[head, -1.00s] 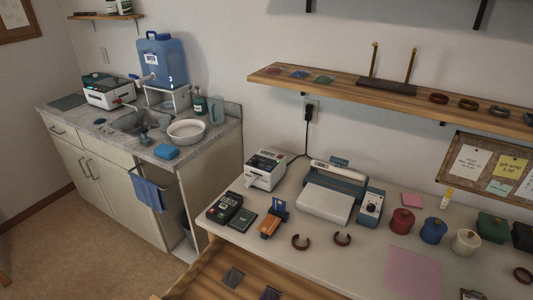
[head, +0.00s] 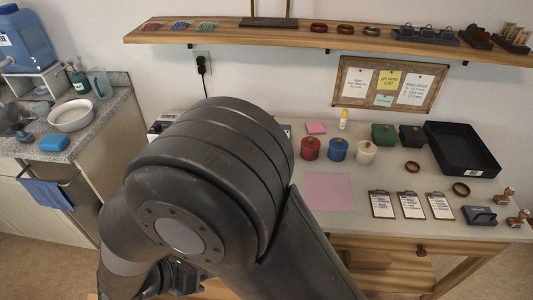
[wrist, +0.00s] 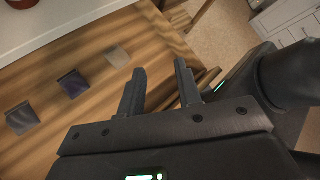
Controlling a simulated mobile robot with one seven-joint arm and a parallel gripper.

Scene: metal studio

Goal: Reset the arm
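My gripper (wrist: 160,88) shows in the wrist view with its two dark fingers apart and nothing between them. It is over a wooden surface (wrist: 35,85), which looks like an open drawer below the white table edge. In the head view my dark arm fills the middle of the picture and hides part of the table. The gripper's fingers cannot be made out in the head view.
Small squares, among them a dark one (wrist: 73,84), lie on the wood. The table holds red (head: 310,148), blue (head: 338,150) and white jars (head: 365,152), clipboards (head: 411,205) and a black tray (head: 432,128). A wooden shelf (head: 230,32) runs above. A sink counter stands left.

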